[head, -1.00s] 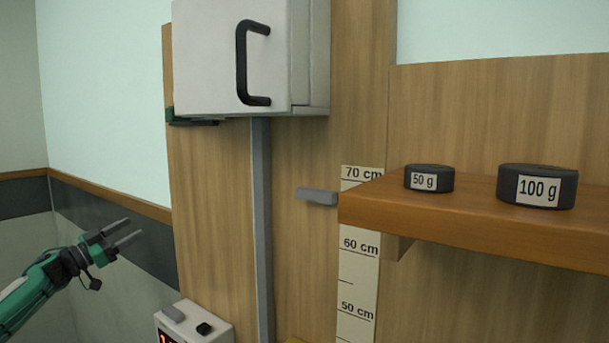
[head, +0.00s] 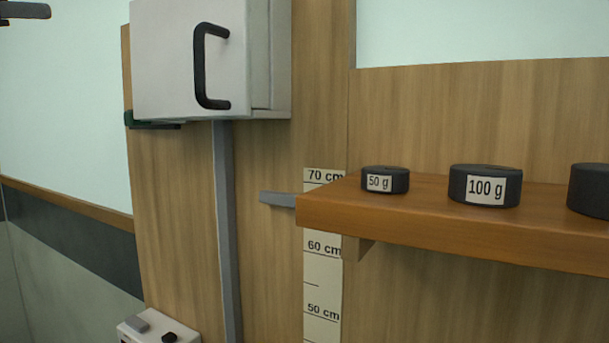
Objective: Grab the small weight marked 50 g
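The small 50 g weight (head: 399,182) is a short dark cylinder with a white label. It sits upright near the left end of the wooden shelf (head: 420,219). A larger dark 100 g weight (head: 457,185) stands to its right. A dark piece at the top left corner looks like part of my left gripper (head: 25,10), cut off by the picture edge and far from the weight. Whether it is open or shut does not show. My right gripper is not in view.
A white box (head: 165,60) with a black handle hangs left of the shelf, above a grey post (head: 226,230). A grey bar (head: 277,199) sticks out by the shelf's left end. Another dark cylinder (head: 590,190) is cut off at right. A white device (head: 150,331) stands below.

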